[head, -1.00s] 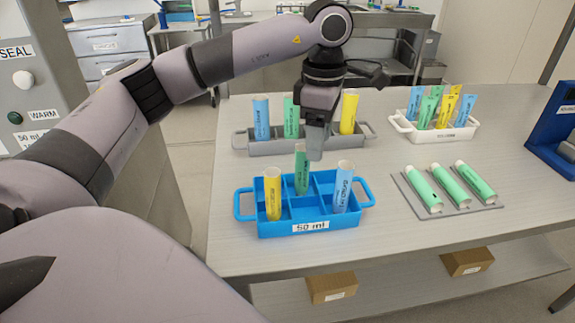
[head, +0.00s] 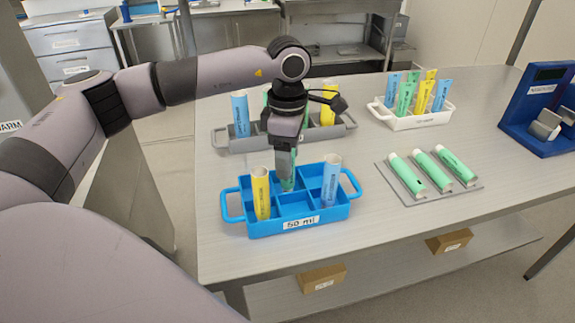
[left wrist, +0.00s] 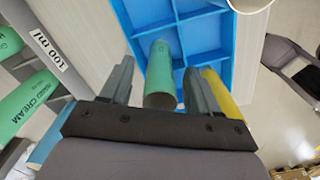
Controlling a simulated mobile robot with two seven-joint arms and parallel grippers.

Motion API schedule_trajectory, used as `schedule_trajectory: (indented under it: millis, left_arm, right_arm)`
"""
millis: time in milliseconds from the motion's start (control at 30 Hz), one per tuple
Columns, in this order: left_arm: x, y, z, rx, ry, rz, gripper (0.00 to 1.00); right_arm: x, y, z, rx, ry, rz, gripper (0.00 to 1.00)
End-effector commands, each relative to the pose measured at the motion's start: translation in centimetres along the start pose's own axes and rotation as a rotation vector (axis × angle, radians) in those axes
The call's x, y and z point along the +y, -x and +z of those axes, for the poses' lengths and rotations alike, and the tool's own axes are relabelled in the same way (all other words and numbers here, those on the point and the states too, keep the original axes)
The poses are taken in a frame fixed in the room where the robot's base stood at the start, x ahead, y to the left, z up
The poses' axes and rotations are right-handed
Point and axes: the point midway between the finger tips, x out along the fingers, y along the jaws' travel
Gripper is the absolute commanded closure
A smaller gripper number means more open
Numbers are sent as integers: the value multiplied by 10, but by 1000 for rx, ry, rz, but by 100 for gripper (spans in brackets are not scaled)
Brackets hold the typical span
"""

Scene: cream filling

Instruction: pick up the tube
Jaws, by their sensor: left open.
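A green tube (head: 288,184) stands in the blue rack (head: 296,227) labelled "50 ml", between a yellow tube (head: 261,193) and a blue tube (head: 331,181). My left gripper (head: 286,168) points down over the green tube and hides most of it in the head view. In the left wrist view the green tube (left wrist: 160,72) stands between the two open fingers of my left gripper (left wrist: 160,78), with gaps visible on both sides. The yellow tube (left wrist: 221,92) is just beyond the right finger there. My right gripper is not in view.
A grey rack (head: 240,143) with several tubes stands close behind. A white rack (head: 420,120) of tubes is at the back right. A grey tray (head: 392,183) with three green tubes lies to the right. A blue device (head: 535,110) stands at the right edge.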

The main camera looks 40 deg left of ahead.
Motion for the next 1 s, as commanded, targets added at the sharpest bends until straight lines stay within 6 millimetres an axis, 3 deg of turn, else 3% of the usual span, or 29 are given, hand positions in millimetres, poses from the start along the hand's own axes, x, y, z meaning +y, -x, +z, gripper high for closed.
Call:
schedule_trajectory:
  millis: [267, 400, 467, 800, 1000]
  left_arm:
    - [0, -5, 0, -1, 0, 1, 39]
    - [0, -5, 0, -1, 0, 1, 81]
    - [0, -5, 0, -1, 0, 1, 97]
    - [0, -2, 0, -2, 0, 1, 97]
    - [1, 15, 1, -4, 0, 3, 97]
  right_arm:
    - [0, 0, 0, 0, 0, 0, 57]
    - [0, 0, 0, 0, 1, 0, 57]
    - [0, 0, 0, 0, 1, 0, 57]
    - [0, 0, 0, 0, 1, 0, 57]
    - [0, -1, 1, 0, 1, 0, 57]
